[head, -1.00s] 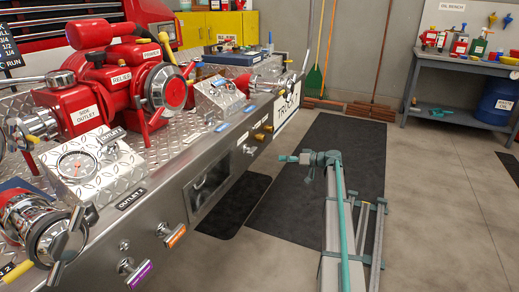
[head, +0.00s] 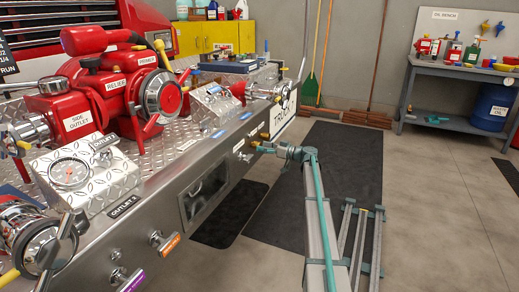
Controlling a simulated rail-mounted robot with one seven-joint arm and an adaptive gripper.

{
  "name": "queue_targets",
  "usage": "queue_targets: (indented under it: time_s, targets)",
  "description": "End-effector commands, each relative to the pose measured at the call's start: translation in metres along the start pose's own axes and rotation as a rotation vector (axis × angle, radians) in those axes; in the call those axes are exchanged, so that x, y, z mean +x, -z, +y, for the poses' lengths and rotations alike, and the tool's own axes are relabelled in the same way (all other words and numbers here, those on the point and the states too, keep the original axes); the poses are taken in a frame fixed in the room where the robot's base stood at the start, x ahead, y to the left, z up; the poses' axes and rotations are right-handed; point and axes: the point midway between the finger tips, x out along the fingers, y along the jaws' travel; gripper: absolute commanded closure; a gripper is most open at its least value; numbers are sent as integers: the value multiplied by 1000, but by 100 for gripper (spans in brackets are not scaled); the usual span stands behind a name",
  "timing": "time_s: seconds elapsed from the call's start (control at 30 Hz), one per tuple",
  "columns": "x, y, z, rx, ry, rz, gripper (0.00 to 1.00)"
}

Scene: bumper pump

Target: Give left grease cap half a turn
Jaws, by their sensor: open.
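Small knob-like caps stick out of the front face of the steel bumper in the head view. Two brass-yellow ones sit close together, one (head: 264,135) in clear view and the other (head: 255,144) at the tip of my gripper. No label on them is readable, so I cannot tell for sure which is the left grease cap. My gripper (head: 263,148) is teal, open, and points left at the bumper face. Its fingertips overlap the nearer brass cap in the picture; whether they touch or surround it is too small to tell.
Silver fittings (head: 246,157) project just left of my gripper. Orange-tagged (head: 170,243) and purple-tagged (head: 127,281) pull handles stick out nearer. A red pump (head: 90,100) stands on the bumper. Dark mats (head: 340,160) lie on open floor to the right, before an oil bench (head: 460,68).

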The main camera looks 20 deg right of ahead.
Motion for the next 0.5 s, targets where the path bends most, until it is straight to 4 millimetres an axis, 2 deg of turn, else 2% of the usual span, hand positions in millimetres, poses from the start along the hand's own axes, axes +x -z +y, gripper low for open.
queue_targets:
  time_s: [0.03, 0.2, 0.5]
  targets:
    - [8, -1, 1, 0, 2, 0, 32]
    - [20, -1, 0, 1, 0, 0, 32]
    - [24, 0, 0, 1, 0, -1, 32]
